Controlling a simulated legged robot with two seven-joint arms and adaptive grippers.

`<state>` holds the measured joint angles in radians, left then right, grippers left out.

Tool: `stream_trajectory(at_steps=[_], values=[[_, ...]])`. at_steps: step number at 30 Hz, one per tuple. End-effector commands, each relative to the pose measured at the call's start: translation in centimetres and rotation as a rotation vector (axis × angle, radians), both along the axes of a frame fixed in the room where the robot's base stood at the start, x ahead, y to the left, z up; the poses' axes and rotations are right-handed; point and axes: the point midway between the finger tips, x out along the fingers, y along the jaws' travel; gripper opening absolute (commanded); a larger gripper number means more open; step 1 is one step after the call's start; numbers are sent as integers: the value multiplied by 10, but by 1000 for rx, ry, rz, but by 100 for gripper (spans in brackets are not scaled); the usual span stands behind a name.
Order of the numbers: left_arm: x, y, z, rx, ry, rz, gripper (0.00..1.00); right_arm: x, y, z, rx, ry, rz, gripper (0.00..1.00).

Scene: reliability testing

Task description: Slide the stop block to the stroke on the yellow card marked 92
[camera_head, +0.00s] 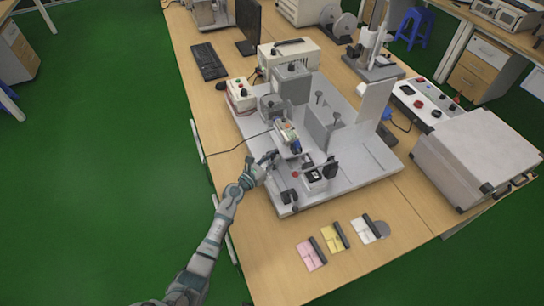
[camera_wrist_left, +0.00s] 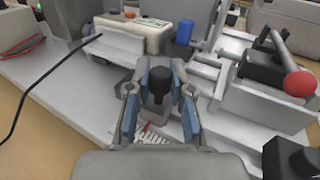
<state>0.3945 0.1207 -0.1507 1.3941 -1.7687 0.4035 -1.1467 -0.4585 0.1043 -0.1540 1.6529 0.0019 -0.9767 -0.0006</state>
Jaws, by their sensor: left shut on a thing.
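My left gripper (camera_head: 270,159) is at the left front edge of the grey test fixture (camera_head: 345,180). In the left wrist view the gripper (camera_wrist_left: 158,78) is shut around a small black knob, which I take to be part of the stop block (camera_wrist_left: 160,85). A printed scale (camera_wrist_left: 152,137) shows partly below it, and its numbers cannot be read. The yellow card (camera_head: 334,239) lies on the front of the table between a pink card and a white card, with a dark bar at its right edge. Its marks are too small to read. My right gripper is not in view.
A red-knobbed lever (camera_wrist_left: 300,83) stands right of my gripper in the wrist view. A black cable (camera_head: 225,151) runs along the fixture's left. The pink card (camera_head: 311,254) and white card (camera_head: 366,229) lie near the front edge. A large grey case (camera_head: 475,155) stands at right.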

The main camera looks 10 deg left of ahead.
Motion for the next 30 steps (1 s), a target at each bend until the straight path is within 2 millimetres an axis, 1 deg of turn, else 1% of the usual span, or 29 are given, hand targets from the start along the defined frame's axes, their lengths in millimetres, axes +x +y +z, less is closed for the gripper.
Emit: stream_trajectory(at_steps=[1,4,10,11,12,14,24,26,29,30], values=[[-3,-7,4,-4,-1,-12,0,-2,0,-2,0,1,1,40],[-5,-9,3,-5,0,-13,0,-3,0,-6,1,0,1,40],[-5,-10,3,-6,-1,-13,0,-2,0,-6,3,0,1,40],[-5,-11,3,-6,-1,-13,24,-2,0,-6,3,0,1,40],[-4,-11,3,-5,-1,-13,34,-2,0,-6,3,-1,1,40],[-4,-10,3,-5,-1,-12,47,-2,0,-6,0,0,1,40],[-7,-4,1,-4,-1,-7,47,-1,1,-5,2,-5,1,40],[-12,-1,0,-3,0,-6,47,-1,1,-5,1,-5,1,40],[-26,7,0,-2,1,-7,47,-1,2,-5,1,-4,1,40],[-34,11,0,-2,1,-8,47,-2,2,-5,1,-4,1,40]])
